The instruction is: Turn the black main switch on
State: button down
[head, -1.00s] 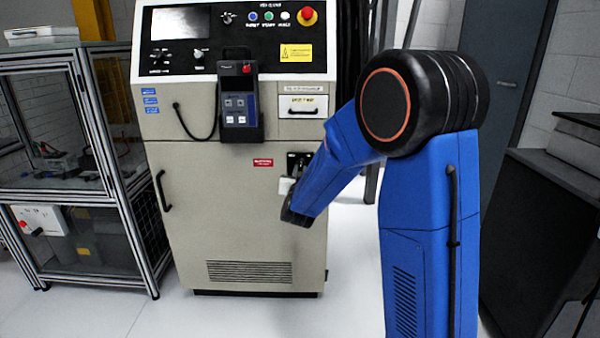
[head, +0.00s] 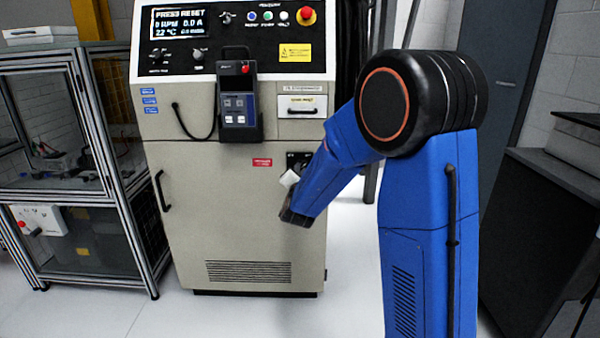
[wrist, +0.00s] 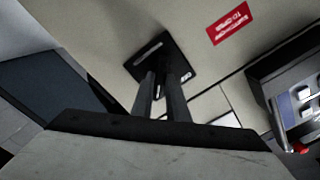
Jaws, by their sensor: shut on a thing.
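The black main switch (head: 298,157) is on the cabinet front, right of the red label and partly hidden behind my arm. In the wrist view its square black plate (wrist: 176,58) fills the spot ahead of my fingers, with small white markings near one corner. My gripper (wrist: 160,82) is shut on the switch handle, which is mostly hidden between the fingers.
The cabinet display (head: 181,23) is lit with text reading PRESS RESET. A teach pendant (head: 238,100) hangs on the cabinet front, its cable looping left. The red emergency button (head: 306,15) is at top right. A glass-sided frame bench (head: 60,190) stands at left.

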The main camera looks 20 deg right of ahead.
dwell(0.4)
jog(key=c, duration=1.7)
grip_release()
jog(key=shift+s, duration=0.15)
jog(key=v, duration=1.7)
jog(key=shift+a, duration=0.15)
